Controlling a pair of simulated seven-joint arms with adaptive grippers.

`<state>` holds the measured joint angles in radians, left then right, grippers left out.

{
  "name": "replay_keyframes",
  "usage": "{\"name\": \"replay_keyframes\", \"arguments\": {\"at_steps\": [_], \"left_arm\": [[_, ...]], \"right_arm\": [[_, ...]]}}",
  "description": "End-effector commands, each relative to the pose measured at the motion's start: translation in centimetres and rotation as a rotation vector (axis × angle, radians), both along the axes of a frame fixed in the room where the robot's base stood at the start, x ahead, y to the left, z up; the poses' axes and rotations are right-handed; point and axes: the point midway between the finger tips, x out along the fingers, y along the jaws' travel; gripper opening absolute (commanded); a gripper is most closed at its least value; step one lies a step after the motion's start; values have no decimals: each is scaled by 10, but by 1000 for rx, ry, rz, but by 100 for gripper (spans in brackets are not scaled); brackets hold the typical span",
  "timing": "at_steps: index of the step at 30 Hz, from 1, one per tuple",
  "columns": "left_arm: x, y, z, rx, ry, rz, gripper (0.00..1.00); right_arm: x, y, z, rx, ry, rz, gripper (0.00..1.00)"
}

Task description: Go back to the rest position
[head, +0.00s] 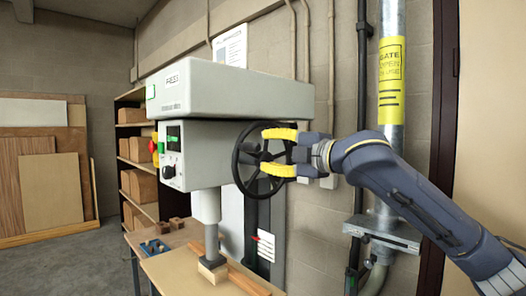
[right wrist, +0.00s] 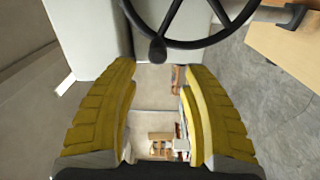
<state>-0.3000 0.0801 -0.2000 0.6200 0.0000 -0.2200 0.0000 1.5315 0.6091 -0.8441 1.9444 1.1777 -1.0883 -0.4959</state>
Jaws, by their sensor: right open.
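My right gripper (head: 265,151) is open, with yellow fingers one above the other in front of the black handwheel (head: 240,172) of the grey press (head: 235,95). In the right wrist view the fingers (right wrist: 157,72) stand apart with nothing held between them. The handwheel (right wrist: 205,44) spans the top of that view, and its dark knob (right wrist: 157,51) shows near the gap between the fingertips. I cannot tell whether the fingers touch the wheel. The press ram (head: 210,232) reaches down to a light wooden block (head: 213,270) on the workbench (head: 175,278). My left gripper is out of view.
A metal pipe with a yellow label (head: 391,75) and a bracket (head: 382,234) stand behind my right arm, by the wall. Shelves with boxes (head: 139,150) and leaning boards (head: 50,185) are at the left. A blue tray (head: 155,247) sits on the bench. Floor at the left is clear.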

Motion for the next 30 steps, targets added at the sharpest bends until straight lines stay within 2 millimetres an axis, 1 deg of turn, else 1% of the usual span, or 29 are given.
{"name": "replay_keyframes", "arguments": {"at_steps": [5, 16, 19, 20, 23, 24, 26, 28, 30], "left_arm": [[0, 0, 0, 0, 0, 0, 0], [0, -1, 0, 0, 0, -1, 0], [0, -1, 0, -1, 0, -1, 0], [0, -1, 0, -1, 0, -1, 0], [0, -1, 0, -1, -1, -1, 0], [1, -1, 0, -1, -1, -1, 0], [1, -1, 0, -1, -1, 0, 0], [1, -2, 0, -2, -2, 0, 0], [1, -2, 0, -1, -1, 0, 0]], "right_arm": [[-4, -4, 0, -1, -1, -1, 47], [-5, -3, 1, 12, 7, 2, 47], [-6, -1, 9, 75, 14, 19, 47], [-1, -4, 14, 104, 13, 14, 47], [22, -24, 38, 208, 0, -22, 47], [31, -33, 49, 253, -9, -35, 47], [50, -48, 61, 324, -15, -60, 47], [77, -67, 61, 405, -6, -91, 47], [104, -84, 51, 475, 14, -122, 47]]}}
